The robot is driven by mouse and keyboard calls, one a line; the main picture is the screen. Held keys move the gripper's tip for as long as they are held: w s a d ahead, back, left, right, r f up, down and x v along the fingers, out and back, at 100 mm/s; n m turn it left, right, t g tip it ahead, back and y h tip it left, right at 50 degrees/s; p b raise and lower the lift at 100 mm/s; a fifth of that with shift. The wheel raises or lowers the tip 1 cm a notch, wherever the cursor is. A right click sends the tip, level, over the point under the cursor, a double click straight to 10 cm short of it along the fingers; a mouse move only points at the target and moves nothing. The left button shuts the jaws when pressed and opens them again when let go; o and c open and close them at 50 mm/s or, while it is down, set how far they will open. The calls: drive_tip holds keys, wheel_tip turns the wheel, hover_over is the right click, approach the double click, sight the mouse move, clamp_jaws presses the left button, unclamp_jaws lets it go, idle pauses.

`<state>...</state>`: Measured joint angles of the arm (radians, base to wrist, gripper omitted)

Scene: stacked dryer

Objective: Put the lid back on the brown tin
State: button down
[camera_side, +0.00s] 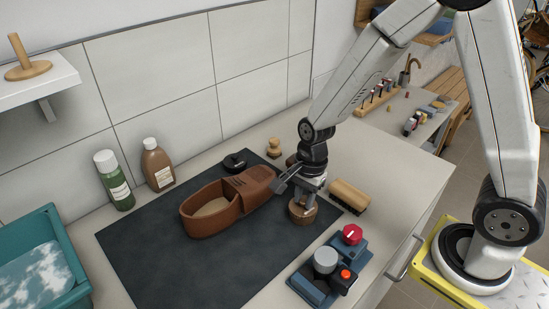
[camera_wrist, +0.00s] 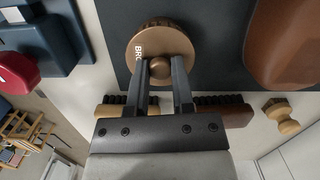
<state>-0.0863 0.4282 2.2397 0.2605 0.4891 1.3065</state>
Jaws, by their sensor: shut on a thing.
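The brown lid (camera_wrist: 150,48) is a tan disc with a round knob and the letters "BRO" partly showing in the wrist view. My gripper (camera_wrist: 160,70) is shut on that knob, with a finger on each side. A ridged brown rim, apparently the brown tin (camera_wrist: 158,22), shows just past the lid's far edge. In the side view the tin (camera_side: 302,212) stands on the dark mat's right part, directly below my gripper (camera_side: 306,198). The lid lies over the tin, but I cannot tell whether it touches or is seated.
A brown shoe (camera_side: 228,203) lies left of my gripper on the mat (camera_side: 150,255). A black round tin (camera_side: 235,161) sits behind it. A wooden brush (camera_side: 349,197) is at right, and a blue unit with knobs (camera_side: 327,272) in front. The mat's front left is clear.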

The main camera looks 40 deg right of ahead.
idle(0.8)
unclamp_jaws()
drive_tip(key=shift+r, duration=0.15)
idle(0.4)
drive_tip(key=shift+r, duration=3.35)
clamp_jaws()
drive_tip(key=shift+f, duration=2.75)
